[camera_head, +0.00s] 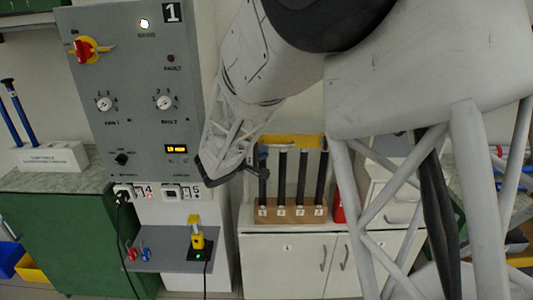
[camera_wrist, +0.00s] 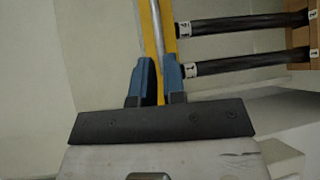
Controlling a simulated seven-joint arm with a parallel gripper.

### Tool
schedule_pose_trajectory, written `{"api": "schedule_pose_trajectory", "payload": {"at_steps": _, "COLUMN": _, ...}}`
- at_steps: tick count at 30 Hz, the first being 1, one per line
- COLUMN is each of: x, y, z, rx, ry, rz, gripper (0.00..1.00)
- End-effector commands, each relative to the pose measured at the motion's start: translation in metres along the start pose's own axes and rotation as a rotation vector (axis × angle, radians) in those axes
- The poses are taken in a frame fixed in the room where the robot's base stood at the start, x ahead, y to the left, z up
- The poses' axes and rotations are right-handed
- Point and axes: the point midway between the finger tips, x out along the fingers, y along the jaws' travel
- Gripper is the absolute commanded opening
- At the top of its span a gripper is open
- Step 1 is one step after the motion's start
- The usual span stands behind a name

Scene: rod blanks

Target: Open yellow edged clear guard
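The guard's yellow edge (camera_head: 293,140) runs across the top of the rack of black rods in the camera_head view. Its clear pane is hard to make out. In the camera_wrist view the yellow edge (camera_wrist: 148,20) runs upright, with a thin grey handle bar (camera_wrist: 155,18) along it. My gripper (camera_wrist: 159,62) has its blue fingers close together on either side of the grey bar, with yellow showing in the narrow gap. In the camera_head view my gripper (camera_head: 262,155) is at the left end of the rack, partly hidden by my arm.
Several black rods (camera_head: 281,175) stand in a numbered wooden block (camera_head: 290,212) on a white cabinet (camera_head: 285,260). A grey control panel (camera_head: 135,75) stands left. A yellow device (camera_head: 198,238) sits on a grey shelf (camera_head: 165,262) below it. A red object (camera_head: 339,208) is right of the block.

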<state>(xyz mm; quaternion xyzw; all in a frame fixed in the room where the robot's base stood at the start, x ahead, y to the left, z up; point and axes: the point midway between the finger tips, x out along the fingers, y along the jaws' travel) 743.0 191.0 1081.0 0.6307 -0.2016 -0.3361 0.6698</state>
Motion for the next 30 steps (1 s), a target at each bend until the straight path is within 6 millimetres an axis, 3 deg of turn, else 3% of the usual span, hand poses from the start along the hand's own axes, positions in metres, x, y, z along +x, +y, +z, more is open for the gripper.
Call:
{"api": "schedule_pose_trajectory", "payload": {"at_steps": 5, "x": 0.003, "y": -0.021, "z": 0.001, "rx": 0.075, "ry": 0.015, "rz": -0.094, "gripper": 0.00}}
{"api": "schedule_pose_trajectory", "payload": {"at_steps": 14, "x": -0.002, "y": -0.099, "z": -0.001, "rx": 0.412, "ry": 0.027, "rz": -0.454, "gripper": 0.00}}
{"api": "schedule_pose_trajectory", "payload": {"at_steps": 21, "x": -0.022, "y": -0.160, "z": -0.009, "rx": 0.785, "ry": -0.032, "rz": -0.785, "gripper": 0.00}}
{"api": "schedule_pose_trajectory", "payload": {"at_steps": 30, "x": -0.055, "y": -0.205, "z": -0.029, "rx": 1.293, "ry": -0.177, "rz": -1.166, "gripper": 0.00}}
